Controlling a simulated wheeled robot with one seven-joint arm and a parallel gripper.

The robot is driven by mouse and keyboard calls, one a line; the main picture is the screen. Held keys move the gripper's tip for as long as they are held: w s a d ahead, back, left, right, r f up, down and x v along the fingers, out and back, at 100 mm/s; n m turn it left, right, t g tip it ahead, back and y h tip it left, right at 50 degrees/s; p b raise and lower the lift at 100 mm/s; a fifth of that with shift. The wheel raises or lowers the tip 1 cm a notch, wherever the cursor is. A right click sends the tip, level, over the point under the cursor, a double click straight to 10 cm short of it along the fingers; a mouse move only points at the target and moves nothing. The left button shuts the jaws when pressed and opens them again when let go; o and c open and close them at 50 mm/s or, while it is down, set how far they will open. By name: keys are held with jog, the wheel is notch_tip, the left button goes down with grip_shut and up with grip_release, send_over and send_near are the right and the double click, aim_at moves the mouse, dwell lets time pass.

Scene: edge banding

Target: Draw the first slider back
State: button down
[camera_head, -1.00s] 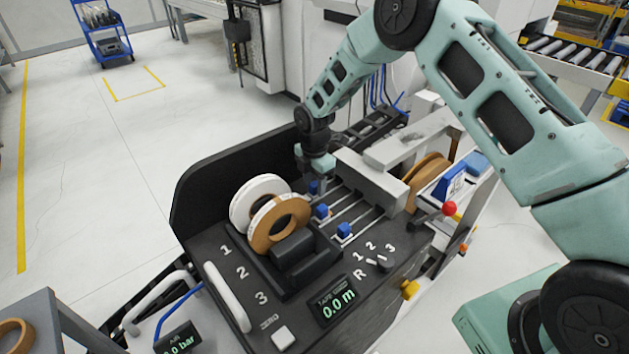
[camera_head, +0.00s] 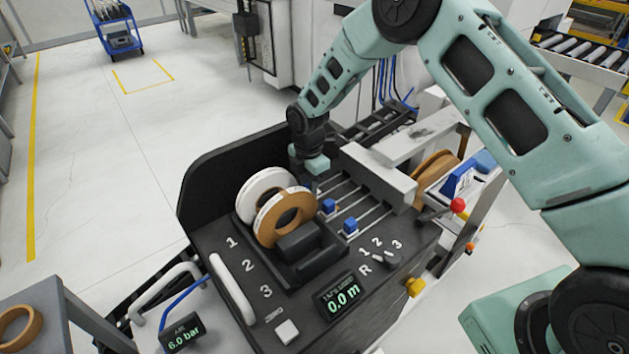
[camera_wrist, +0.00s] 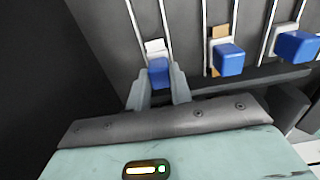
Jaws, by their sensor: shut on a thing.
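In the wrist view, the first slider's blue knob (camera_wrist: 158,72) sits on the leftmost rod, with a white piece just behind it. My gripper (camera_wrist: 160,88) has its two fingers on either side of this knob and is shut on it. In the head view my gripper (camera_head: 309,172) is at the far end of the slider row, beside the tape rolls, and hides the first knob. The second slider's blue knob (camera_head: 328,206) and the third's (camera_head: 350,226) are free; they also show in the wrist view (camera_wrist: 228,58) (camera_wrist: 297,47).
A white roll (camera_head: 262,184) and a brown roll (camera_head: 270,235) stand close to my gripper at its lower left. A pale block (camera_head: 378,178) lies across the far ends of the rods. The panel has a display (camera_head: 342,299) reading 0.0 m and a selector knob (camera_head: 387,259).

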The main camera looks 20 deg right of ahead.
jog(key=shift+s+a, duration=0.1)
jog(key=shift+a, duration=0.1)
jog(key=c, duration=1.2)
grip_release()
jog(key=shift+c, duration=0.2)
jog(key=shift+r, duration=0.1)
jog(key=shift+r, duration=0.25)
notch_tip(320, 180, up, 17)
jog(key=b, duration=0.2)
jog(key=shift+b, duration=0.3)
jog(key=shift+f, duration=0.15)
